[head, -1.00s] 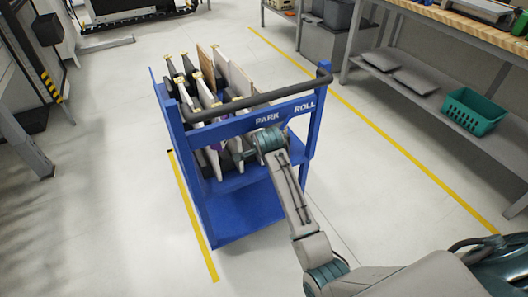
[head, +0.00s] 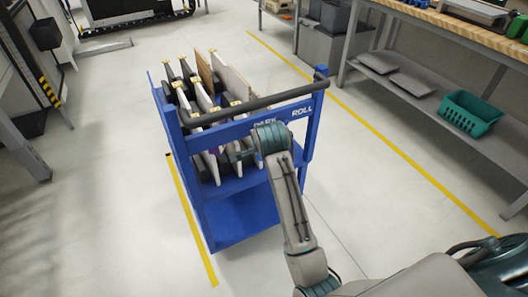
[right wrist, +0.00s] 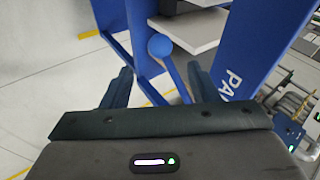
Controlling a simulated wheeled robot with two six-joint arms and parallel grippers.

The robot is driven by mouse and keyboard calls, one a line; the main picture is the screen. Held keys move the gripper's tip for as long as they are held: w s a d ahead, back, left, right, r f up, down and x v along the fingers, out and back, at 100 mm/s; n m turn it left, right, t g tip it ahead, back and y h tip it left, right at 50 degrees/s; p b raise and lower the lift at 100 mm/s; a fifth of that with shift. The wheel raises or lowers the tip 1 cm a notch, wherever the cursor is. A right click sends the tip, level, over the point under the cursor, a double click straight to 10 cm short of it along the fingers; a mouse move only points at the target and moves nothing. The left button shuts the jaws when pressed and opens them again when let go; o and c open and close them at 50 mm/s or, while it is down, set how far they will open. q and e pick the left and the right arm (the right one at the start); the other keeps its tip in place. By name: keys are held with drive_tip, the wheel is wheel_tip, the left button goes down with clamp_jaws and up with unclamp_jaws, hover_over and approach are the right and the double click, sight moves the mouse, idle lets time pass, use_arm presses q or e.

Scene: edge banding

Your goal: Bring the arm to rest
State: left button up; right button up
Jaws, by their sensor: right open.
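My right arm reaches up from the lower right in the head view, its wrist (head: 272,138) in front of the blue cart's (head: 232,130) end panel. In the right wrist view my right gripper (right wrist: 160,84) is open, with its two dark fingers apart. A blue rod with a round knob (right wrist: 160,45) shows between and beyond the fingers. I cannot tell whether they touch it. My left gripper is not in view.
A workbench with a lower shelf (head: 415,100) and teal basket (head: 470,113) stands at right. Yellow floor lines (head: 390,145) run past the cart. The floor left of it is clear.

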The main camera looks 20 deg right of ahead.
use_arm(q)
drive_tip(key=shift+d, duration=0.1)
